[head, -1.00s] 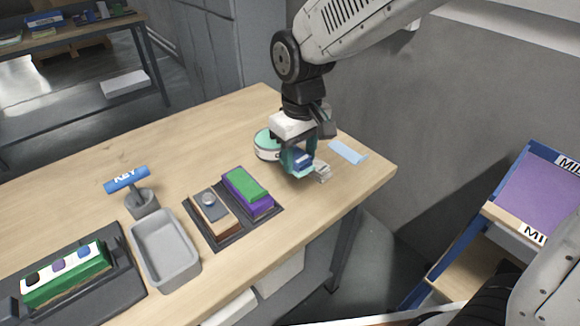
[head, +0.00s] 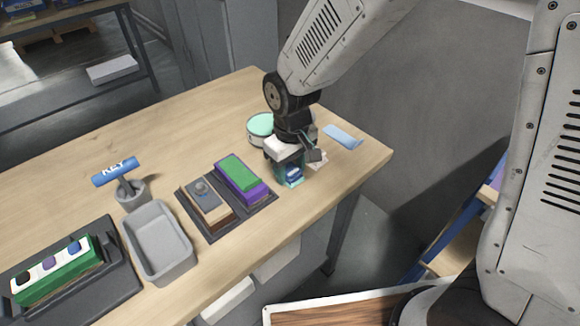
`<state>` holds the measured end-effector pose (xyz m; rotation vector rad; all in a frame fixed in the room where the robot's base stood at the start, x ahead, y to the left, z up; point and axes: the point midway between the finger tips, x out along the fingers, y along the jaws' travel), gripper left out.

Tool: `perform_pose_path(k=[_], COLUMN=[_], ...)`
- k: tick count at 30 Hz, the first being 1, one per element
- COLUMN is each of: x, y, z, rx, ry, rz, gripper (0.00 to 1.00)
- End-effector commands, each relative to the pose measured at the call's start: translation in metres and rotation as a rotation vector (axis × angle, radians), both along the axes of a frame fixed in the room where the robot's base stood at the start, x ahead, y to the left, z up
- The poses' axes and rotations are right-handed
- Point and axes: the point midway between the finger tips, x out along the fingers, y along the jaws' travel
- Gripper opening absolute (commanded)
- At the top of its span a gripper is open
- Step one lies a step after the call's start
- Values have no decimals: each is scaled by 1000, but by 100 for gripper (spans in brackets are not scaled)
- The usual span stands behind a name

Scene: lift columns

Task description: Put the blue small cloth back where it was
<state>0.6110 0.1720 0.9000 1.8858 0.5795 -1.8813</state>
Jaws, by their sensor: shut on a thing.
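My gripper (head: 291,176) points down over the right part of the wooden table. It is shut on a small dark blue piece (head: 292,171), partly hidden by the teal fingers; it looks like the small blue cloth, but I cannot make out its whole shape. It is low, near the tabletop; I cannot tell if it touches. A flat light blue piece (head: 343,136), also cloth-like, lies on the table to the right of my gripper. A small whitish thing (head: 318,159) shows just behind the fingers, partly hidden.
A round tin with a mint top (head: 261,125) stands behind my gripper. The table's front edge (head: 318,213) is close.

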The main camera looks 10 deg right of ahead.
Motion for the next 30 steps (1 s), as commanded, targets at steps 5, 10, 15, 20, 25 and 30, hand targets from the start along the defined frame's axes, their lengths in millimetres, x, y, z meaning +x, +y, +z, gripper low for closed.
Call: perform_pose_path(k=[5,10,15,20,25,30], x=[0,0,0,0,1,1], y=[0,0,0,0,0,0], z=[-1,-2,-2,2,26,64], rx=[0,0,0,1,2,3], ry=[0,0,0,-1,-5,-6], rz=[0,0,0,0,0,-1], gripper=[19,66,66,66,66,66])
